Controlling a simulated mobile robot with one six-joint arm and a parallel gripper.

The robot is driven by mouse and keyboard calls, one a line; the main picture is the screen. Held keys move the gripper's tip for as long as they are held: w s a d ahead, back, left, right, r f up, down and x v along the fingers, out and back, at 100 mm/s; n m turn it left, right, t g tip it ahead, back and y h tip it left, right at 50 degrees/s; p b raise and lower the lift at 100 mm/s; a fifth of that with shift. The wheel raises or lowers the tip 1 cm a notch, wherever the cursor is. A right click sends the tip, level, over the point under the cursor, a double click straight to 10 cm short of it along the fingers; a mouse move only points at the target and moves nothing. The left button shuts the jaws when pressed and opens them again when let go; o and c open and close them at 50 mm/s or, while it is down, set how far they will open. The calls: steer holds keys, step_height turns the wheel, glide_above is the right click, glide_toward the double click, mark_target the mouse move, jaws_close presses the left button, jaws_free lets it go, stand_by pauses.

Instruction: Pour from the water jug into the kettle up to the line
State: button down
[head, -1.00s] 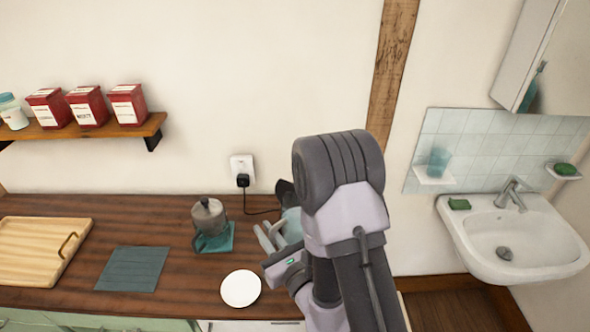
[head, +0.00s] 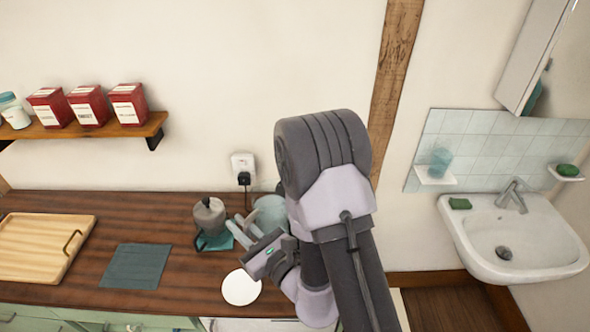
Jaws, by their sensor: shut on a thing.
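My gripper (head: 242,230) is shut beside a pale blue-green vessel (head: 270,210), which appears to be the water jug in its hold. My fingers and wrist hide its lower part and the grip itself. The jug looks roughly upright; I see no stream of water. A dark piece (head: 284,187) shows just behind it, against my arm; it may be part of the kettle, whose body is hidden. No fill line is visible.
A grey lidded pot (head: 209,214) stands on a teal mat close left of my fingers. A white round plate (head: 240,288) lies in front. A teal cloth (head: 136,266) and a wooden board (head: 40,245) lie left. A plug (head: 243,178) is in the wall socket.

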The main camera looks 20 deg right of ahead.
steer(key=w+d+r+m+g+p, duration=0.1)
steer(key=w+d+r+m+p, duration=0.2)
steer(key=r+m, duration=0.5)
steer(key=shift+w+d+g+p, duration=0.4)
steer(key=shift+w+d, duration=0.25)
steer(key=shift+w, duration=0.3)
stand_by(0.5)
steer(key=shift+w+d+r+m+y+p, duration=0.25)
steer(key=shift+m+p, duration=0.3)
steer(key=shift+p, duration=0.3)
steer(key=shift+w+d+r+m+y+p, duration=0.25)
steer(key=shift+m+p, duration=0.3)
steer(key=shift+p, duration=0.3)
stand_by(1.0)
